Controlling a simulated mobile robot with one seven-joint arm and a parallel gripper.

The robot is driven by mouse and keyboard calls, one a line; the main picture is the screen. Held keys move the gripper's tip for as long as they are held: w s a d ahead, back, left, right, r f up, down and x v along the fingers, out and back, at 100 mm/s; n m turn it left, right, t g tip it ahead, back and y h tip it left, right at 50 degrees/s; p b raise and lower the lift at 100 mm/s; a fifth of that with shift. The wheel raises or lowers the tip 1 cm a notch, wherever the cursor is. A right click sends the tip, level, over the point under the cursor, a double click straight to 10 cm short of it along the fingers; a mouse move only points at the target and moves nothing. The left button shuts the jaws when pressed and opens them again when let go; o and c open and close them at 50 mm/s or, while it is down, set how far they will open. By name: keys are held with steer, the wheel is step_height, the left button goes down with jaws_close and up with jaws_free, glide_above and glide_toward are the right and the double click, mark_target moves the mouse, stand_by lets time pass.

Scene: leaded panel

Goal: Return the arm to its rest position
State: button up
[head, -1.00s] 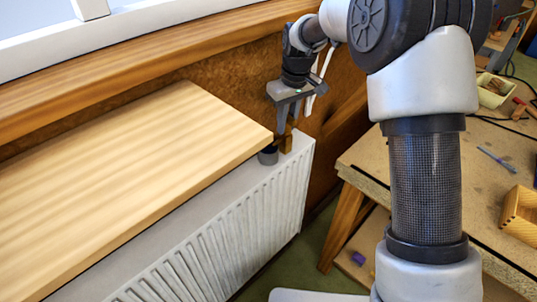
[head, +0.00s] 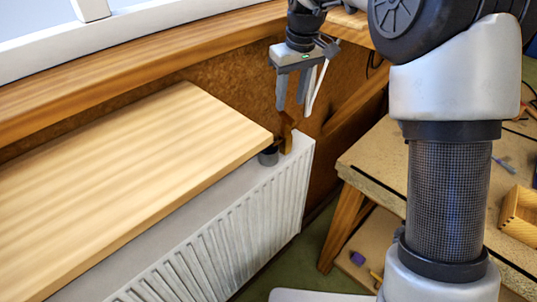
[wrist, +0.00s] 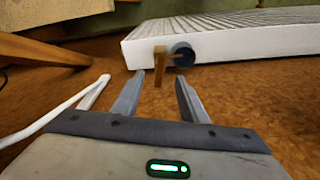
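My gripper (head: 291,104) hangs above the right end of the white radiator (head: 225,235), in front of the brown wall panel. Its two fingers are apart with nothing held between them. In the wrist view my gripper (wrist: 160,77) also shows open. Beyond its fingertips are a small wooden piece (wrist: 160,58) and a dark round knob (wrist: 182,54) at the radiator's end. In the head view the wooden piece (head: 287,132) stands upright beside the grey knob (head: 268,156), below the fingertips and apart from them.
A wooden board (head: 130,170) lies over the radiator, its corner close to the knob. The window sill (head: 120,73) runs behind it. A workbench (head: 375,165) stands at right, with a wooden box (head: 519,214) on it. Green floor shows between radiator and bench.

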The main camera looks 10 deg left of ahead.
steer(key=s+d+r+m+t+p, duration=0.1)
steer(key=s+d+r, duration=0.25)
steer(key=r, duration=0.25)
steer(key=s+d+r+m+p, duration=0.1)
steer(key=s+d+r, duration=0.1)
steer(key=s+r, duration=0.35)
steer(key=s+d+m+t, duration=0.1)
steer(key=s+d, duration=0.2)
steer(key=s, duration=0.4)
steer(key=s+d+f+m+t+p, duration=0.1)
steer(key=s+d+m, duration=0.1)
steer(key=s+d, duration=0.2)
steer(key=s+d+m+t+h+p, duration=0.1)
steer(key=s+d+m, duration=0.1)
steer(key=s, duration=0.8)
steer(key=shift+s+d+f, duration=0.25)
steer(key=shift+d+f, duration=0.1)
steer(key=shift+d, duration=0.45)
steer(key=shift+d, duration=0.1)
